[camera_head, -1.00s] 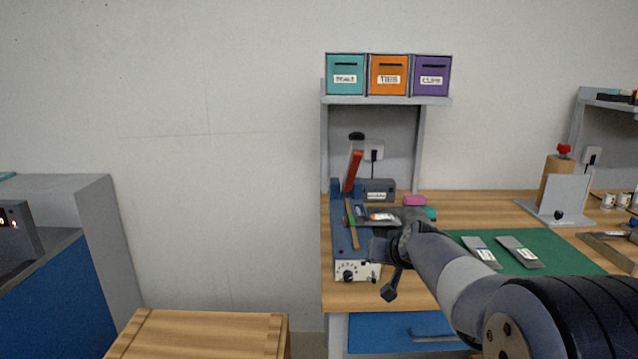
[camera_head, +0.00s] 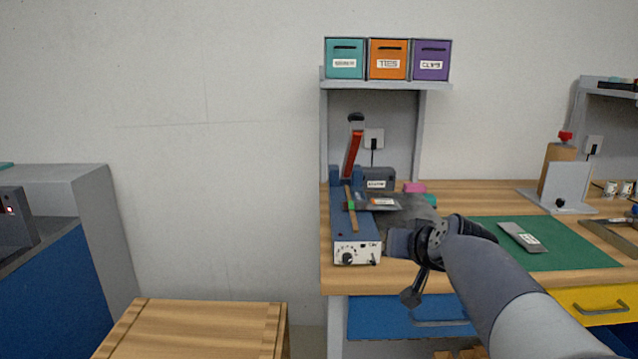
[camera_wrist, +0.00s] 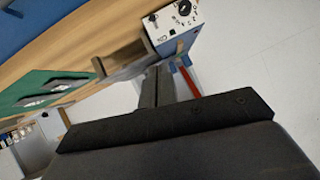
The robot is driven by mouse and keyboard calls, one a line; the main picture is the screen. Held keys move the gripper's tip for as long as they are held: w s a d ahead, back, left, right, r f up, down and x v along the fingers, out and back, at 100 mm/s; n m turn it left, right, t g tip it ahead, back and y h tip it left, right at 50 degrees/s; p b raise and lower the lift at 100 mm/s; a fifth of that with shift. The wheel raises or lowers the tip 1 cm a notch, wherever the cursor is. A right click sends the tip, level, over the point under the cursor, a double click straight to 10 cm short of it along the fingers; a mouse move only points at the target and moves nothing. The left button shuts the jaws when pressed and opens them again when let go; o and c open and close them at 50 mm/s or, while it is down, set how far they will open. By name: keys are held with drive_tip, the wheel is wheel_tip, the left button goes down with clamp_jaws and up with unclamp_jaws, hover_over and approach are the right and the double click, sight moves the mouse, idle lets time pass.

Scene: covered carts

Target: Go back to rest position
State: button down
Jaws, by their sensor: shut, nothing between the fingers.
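My gripper (camera_head: 398,243) is over the front part of the workbench, just right of the blue sealer-like device (camera_head: 345,228) with a white dial panel. In the wrist view my gripper (camera_wrist: 156,84) shows with its dark fingers together and nothing between them. The device's red lever arm (camera_head: 352,152) stands raised. A grey pouch (camera_head: 378,203) with a label lies across the device.
Teal, orange and purple boxes (camera_head: 388,59) sit on the shelf above. A green mat (camera_head: 565,258) with a grey pouch (camera_head: 522,237) lies to the right. A wooden-topped cart (camera_head: 200,325) stands at lower left. The wall area between cart and bench is clear.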

drive_tip(key=d+r+x, duration=0.1)
drive_tip(key=x, duration=0.5)
drive_tip(key=shift+w+a+f, duration=0.2)
drive_tip(key=shift+w+a, duration=0.35)
drive_tip(key=shift+w, duration=0.05)
drive_tip(key=shift+f, duration=0.1)
